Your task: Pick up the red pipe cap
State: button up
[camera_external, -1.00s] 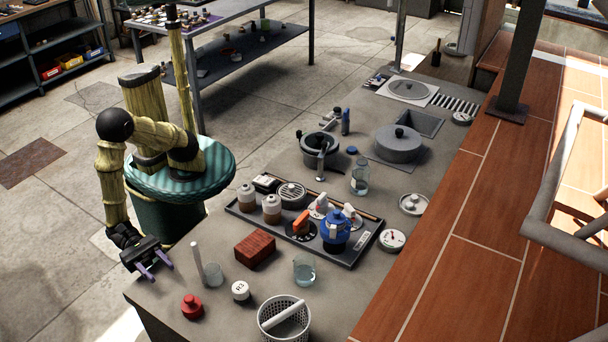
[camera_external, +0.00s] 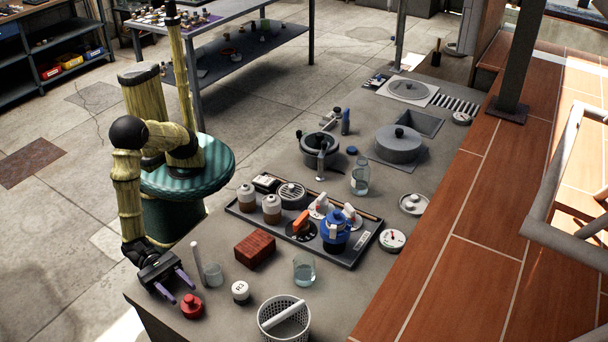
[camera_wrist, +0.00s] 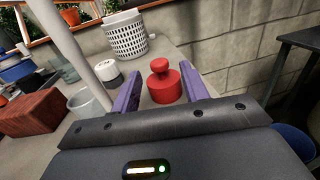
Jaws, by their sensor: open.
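The red pipe cap (camera_external: 192,306) stands upright on the grey counter near its front left corner. It has a wide round body with a narrower knob on top. My gripper (camera_external: 183,291) is open and empty, low over the counter edge, just to the left of the cap in the external view. In the wrist view, the red pipe cap (camera_wrist: 163,82) shows between and just beyond the two purple fingers of my gripper (camera_wrist: 162,92). The cap is in full view there, and I cannot tell whether either finger touches it.
A glass beaker with a white rod (camera_external: 197,262) stands close behind the cap. A white lidded jar (camera_external: 240,291), a white perforated basket (camera_external: 268,325) and a red brick (camera_external: 255,249) are nearby. The counter's left edge lies beneath my gripper.

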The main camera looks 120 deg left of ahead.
aim_at(186, 296)
jog(key=w, duration=0.4)
jog(key=shift+w+d+r+p, duration=0.1)
jog(key=shift+w+d+p, duration=0.2)
jog(key=shift+d+p, duration=0.05)
grip_shut()
